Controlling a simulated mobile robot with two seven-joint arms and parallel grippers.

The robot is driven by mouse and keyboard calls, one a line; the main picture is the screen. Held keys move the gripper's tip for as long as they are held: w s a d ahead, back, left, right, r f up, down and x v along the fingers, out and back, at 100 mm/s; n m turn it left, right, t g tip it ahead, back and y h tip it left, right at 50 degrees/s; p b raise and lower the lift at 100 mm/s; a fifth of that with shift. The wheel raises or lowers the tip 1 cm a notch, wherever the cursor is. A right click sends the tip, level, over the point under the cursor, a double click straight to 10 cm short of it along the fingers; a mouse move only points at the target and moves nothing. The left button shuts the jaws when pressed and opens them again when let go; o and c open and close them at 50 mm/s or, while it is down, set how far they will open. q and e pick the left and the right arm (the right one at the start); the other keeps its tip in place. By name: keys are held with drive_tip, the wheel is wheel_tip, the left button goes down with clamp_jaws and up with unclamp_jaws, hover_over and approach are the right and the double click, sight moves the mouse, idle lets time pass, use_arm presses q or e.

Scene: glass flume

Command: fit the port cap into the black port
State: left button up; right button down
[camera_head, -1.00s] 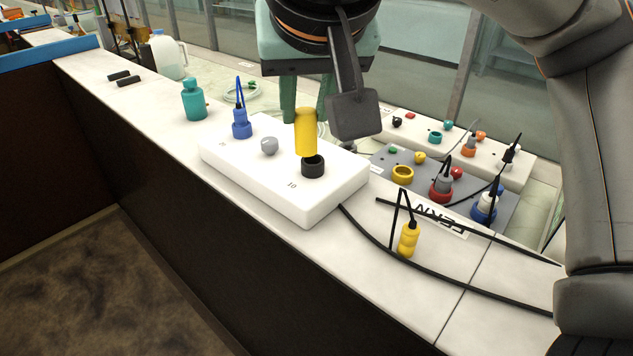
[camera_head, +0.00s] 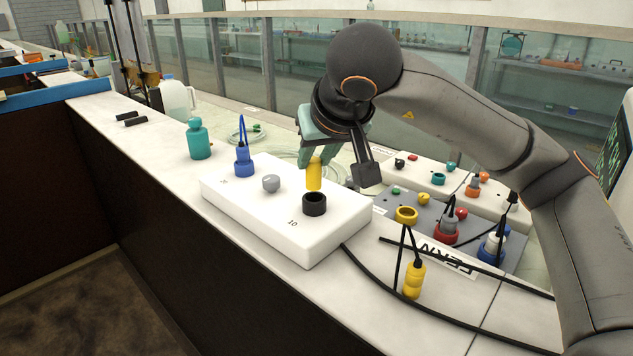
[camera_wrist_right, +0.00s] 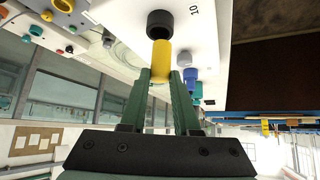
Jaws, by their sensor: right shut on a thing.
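The yellow port cap (camera_head: 314,174) is a smooth upright cylinder. My right gripper (camera_head: 318,160), with green fingers, is shut on its upper part. The black port (camera_head: 315,205) is a short open ring on the white box (camera_head: 255,222), beside the number 10. The cap's lower end shows just above the port's rim in the head view; whether they touch is unclear. In the right wrist view, the cap (camera_wrist_right: 161,66) points at the black port (camera_wrist_right: 160,24), its end close to the rim. My left gripper is not in view.
A grey knob (camera_head: 271,183) and a blue plug (camera_head: 244,160) are on the same box. A teal bottle (camera_head: 199,140) stands to the left. A grey panel with coloured ports (camera_head: 406,214), a yellow plug (camera_head: 413,280) and black cables lie to the right.

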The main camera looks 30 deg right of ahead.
sight(318, 176)
drive_tip(key=shift+w+d+f, duration=0.2)
drive_tip(key=shift+w+f, duration=0.1)
drive_tip(key=shift+f, duration=0.15)
drive_tip(key=shift+w+d+f+b, duration=0.1)
drive_tip(key=shift+f+b, duration=0.05)
drive_tip(key=shift+f, duration=0.75)
drive_tip(key=shift+w+f+b, duration=0.1)
drive_tip(key=shift+f+b, duration=0.05)
drive_tip(key=shift+f, duration=0.75)
drive_tip(key=shift+f, duration=0.1)
drive_tip(key=c, duration=0.6)
unclamp_jaws()
drive_tip(key=shift+c, duration=0.2)
